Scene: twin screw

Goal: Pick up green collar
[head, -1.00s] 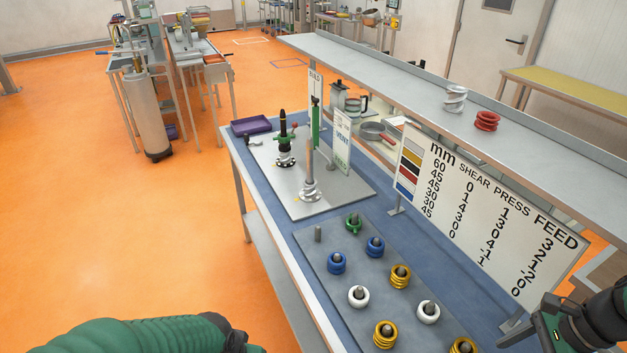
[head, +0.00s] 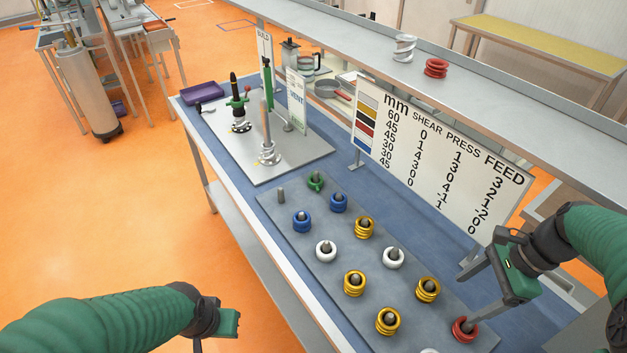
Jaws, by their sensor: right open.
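The green collar (head: 316,183) sits around a short peg at the far end of the grey peg board (head: 272,207), with a blue collar (head: 338,203) close beside it. My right gripper (head: 466,300) is open at the near right, its fingers pointing left, well away from the green collar. Its lower fingertip is close to a red collar (head: 463,330); I cannot tell whether they touch. My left gripper (head: 226,322) is at the bottom left, over the floor in the picture; its fingers do not show clearly.
White, blue and yellow collars stand on the other pegs; one peg (head: 281,196) is bare. Behind the board are a steel plate (head: 315,148) with upright tools and a purple tray (head: 205,91). A sign (head: 435,150) and raised shelf (head: 470,85) border the right side.

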